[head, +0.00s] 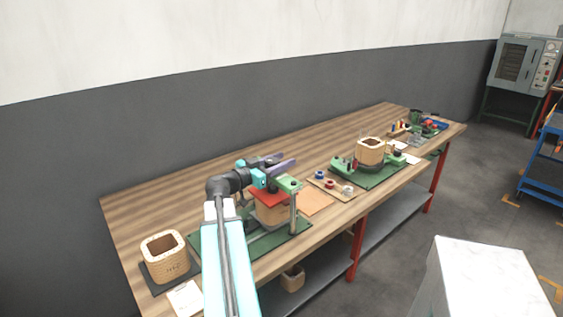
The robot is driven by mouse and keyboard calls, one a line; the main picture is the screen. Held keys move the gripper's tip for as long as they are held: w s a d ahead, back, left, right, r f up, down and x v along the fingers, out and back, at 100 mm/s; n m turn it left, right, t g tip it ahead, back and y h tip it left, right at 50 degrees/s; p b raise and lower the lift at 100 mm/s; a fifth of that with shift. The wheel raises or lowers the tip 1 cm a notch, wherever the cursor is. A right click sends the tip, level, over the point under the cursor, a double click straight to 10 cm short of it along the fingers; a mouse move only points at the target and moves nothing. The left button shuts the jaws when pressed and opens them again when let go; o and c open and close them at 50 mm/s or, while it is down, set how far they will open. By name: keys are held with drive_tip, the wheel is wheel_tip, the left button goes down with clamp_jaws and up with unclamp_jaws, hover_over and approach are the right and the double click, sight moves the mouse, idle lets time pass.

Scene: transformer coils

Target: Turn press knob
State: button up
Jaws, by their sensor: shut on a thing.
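The press stands on a green base (260,244) on the wooden bench. It has a green top bar (289,184), a grey post (293,215) and a red plate (266,196) resting over a wooden coil block (272,214). My gripper (284,163) is over the top of the press, its fingers pointing right and shut on the press knob. The knob itself is hidden by the fingers and wrist. My arm also covers the left part of the press.
A square wooden coil (172,268) sits on a dark mat at left. A tray of small spools (331,187) and a second green fixture with a coil (371,153) stand to the right. Tools crowd the far end. A white-topped block (480,275) stands at lower right.

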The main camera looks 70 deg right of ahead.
drive_tip(key=shift+s, duration=0.1)
idle(0.4)
drive_tip(key=o, duration=1.1)
drive_tip(key=shift+c, duration=0.2)
drive_tip(key=shift+a, duration=0.1)
drive_tip(key=b+v, duration=0.3)
drive_tip(key=v, duration=1)
drive_tip(key=shift+w+a, duration=0.2)
drive_tip(key=shift+a, duration=0.1)
